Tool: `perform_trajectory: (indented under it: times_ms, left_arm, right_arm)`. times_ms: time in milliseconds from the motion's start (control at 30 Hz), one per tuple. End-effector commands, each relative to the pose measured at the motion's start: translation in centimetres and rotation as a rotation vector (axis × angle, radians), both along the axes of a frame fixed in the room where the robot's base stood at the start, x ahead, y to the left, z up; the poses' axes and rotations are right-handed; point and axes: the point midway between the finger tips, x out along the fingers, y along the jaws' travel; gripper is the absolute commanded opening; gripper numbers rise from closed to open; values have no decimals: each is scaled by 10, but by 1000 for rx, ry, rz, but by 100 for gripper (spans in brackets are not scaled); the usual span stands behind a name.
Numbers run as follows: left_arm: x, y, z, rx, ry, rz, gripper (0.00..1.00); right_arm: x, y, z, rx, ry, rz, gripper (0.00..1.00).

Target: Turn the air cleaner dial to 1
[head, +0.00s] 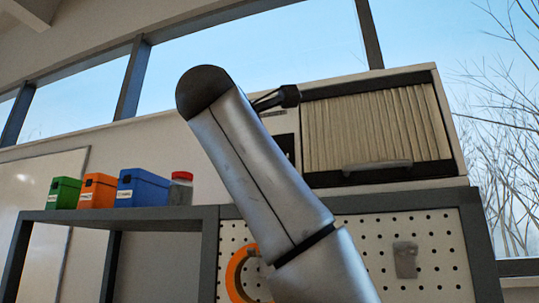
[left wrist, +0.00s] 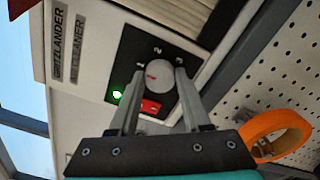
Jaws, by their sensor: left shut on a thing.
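The air cleaner (head: 375,128) stands on the bench top in the head view, its dial hidden behind my arm. In the left wrist view its black control panel (left wrist: 127,52) carries a round pale dial (left wrist: 159,82) with numbers around its far side. A short red mark shows on the dial's left part, on the side of the 1; its exact aim is hard to tell. My left gripper (left wrist: 161,73) is shut on the dial, one finger on each side. My right gripper is not in view.
A green light (left wrist: 117,95) glows and a red switch (left wrist: 150,107) sits just below the dial. An orange ring (left wrist: 275,130) hangs on the pegboard. Green (head: 64,193), orange (head: 97,191) and blue (head: 142,188) boxes and a red-lidded jar (head: 180,190) stand to the left.

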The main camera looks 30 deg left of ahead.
Motion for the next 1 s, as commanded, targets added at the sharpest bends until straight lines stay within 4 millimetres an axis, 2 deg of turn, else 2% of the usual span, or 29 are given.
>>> perform_trajectory:
  times_ms: [500, 533, 800, 1000]
  left_arm:
    - [0, 1, 0, -22, -7, 2, 0]
    - [0, 1, 0, -21, -6, 2, 49]
    - [0, 0, 0, -20, -6, 0, 78]
    - [0, 0, 0, -19, -5, 0, 78]
  right_arm:
    - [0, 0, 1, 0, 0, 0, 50]
    - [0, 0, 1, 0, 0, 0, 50]
    - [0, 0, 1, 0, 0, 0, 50]
    - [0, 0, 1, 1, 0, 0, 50]
